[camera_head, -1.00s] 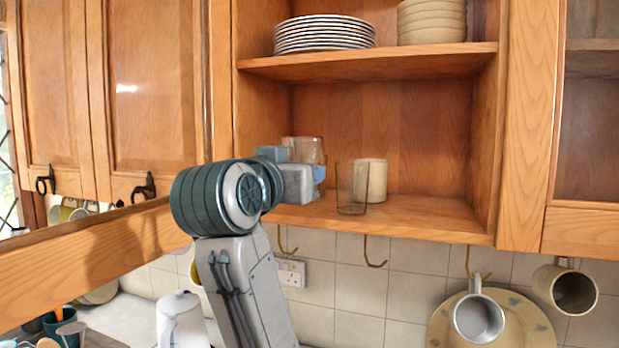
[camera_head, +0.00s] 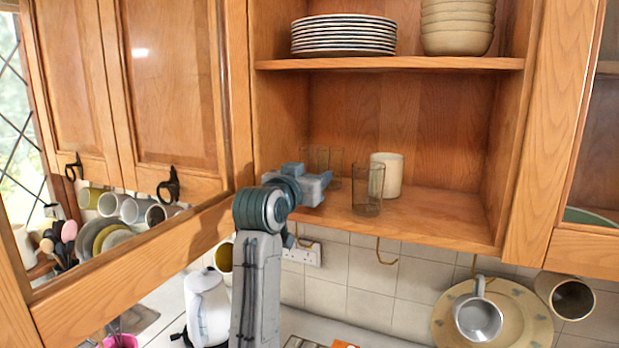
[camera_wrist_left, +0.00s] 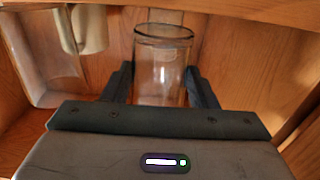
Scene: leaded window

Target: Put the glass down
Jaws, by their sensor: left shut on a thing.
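My left gripper (camera_head: 326,185) reaches into the open cupboard, just above the lower shelf. In the left wrist view, a clear glass (camera_wrist_left: 163,70) stands between its fingers (camera_wrist_left: 160,88), which are shut on it. The palm hides its lower end there. In the head view, clear glassware (camera_head: 320,158) shows behind the gripper, partly hidden by it. Another clear glass (camera_head: 368,190) stands upright to the right of the gripper, with a gap visible between them. I cannot tell from the head view which glass is held. My right gripper is out of view.
The lower shelf (camera_head: 440,222) is bare at the right. A cream mug (camera_head: 388,174) stands behind the right-hand glass. Plates (camera_head: 343,36) and bowls (camera_head: 457,25) fill the shelf above. An open cupboard door (camera_head: 120,260) is at left.

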